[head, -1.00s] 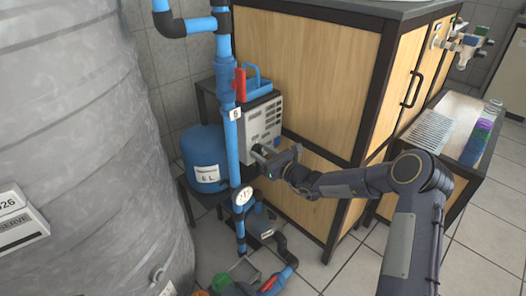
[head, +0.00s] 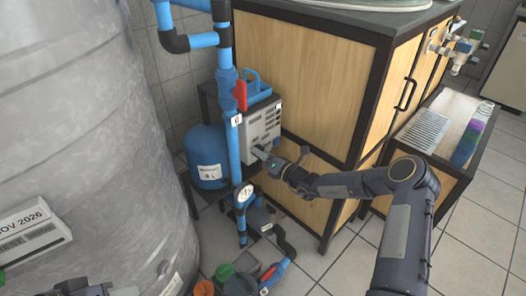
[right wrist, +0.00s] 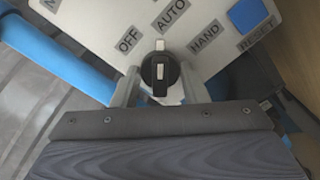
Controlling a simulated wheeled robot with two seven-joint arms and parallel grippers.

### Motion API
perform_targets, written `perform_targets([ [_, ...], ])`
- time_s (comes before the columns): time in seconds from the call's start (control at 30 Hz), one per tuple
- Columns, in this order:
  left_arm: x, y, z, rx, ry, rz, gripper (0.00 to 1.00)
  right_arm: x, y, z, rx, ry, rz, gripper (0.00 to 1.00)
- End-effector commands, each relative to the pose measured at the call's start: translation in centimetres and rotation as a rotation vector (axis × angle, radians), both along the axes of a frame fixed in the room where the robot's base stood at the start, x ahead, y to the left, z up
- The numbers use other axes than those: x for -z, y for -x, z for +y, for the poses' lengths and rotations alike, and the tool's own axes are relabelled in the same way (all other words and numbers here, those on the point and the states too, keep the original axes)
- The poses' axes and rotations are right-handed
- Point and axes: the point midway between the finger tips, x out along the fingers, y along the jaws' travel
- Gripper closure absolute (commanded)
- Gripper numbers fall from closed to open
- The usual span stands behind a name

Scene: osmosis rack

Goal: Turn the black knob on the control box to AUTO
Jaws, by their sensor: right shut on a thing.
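The grey control box (head: 262,122) stands behind the blue pipe in the head view. My right gripper (head: 264,157) is at its lower front. In the right wrist view, the fingers of my right gripper (right wrist: 160,88) are shut on the round black knob (right wrist: 160,72), one on each side. The knob's white mark points up in the picture, between the OFF label (right wrist: 128,40) and the AUTO label (right wrist: 171,13), nearer AUTO. The HAND label (right wrist: 205,37) is to the right. Dark parts of my left arm show at the head view's bottom left edge; its jaw state is unclear.
A blue button (right wrist: 248,15) marked RESET is right of HAND. A blue vertical pipe (head: 231,120) with a gauge (head: 245,193) runs close left of the box. A blue tank (head: 208,155) and large grey tank (head: 80,130) stand left, a wooden cabinet (head: 300,60) right.

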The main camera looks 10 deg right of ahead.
Motion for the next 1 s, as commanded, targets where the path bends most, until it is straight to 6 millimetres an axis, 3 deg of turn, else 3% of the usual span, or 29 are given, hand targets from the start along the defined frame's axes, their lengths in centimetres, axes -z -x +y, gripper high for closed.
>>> perform_targets([
  [0.6, -0.35, 0.01, 0.00, 0.000, 0.000, 0.000, 0.66, 0.04, -0.01, -0.05, 0.001, -0.034, 0.023, 0.83],
  [0.63, -0.35, 0.01, 0.00, 0.000, 0.000, 0.000, 0.66, 0.04, -0.01, -0.05, 0.001, -0.034, 0.023, 0.56],
  [0.77, -0.35, 0.00, 0.00, 0.000, 0.000, 0.000, 0.66, 0.04, -0.01, -0.05, 0.001, -0.034, 0.023, 0.39],
  [1.0, -0.36, 0.00, 0.00, 0.000, 0.000, 0.000, 0.66, 0.02, 0.00, -0.03, 0.000, -0.034, 0.023, 0.38],
])
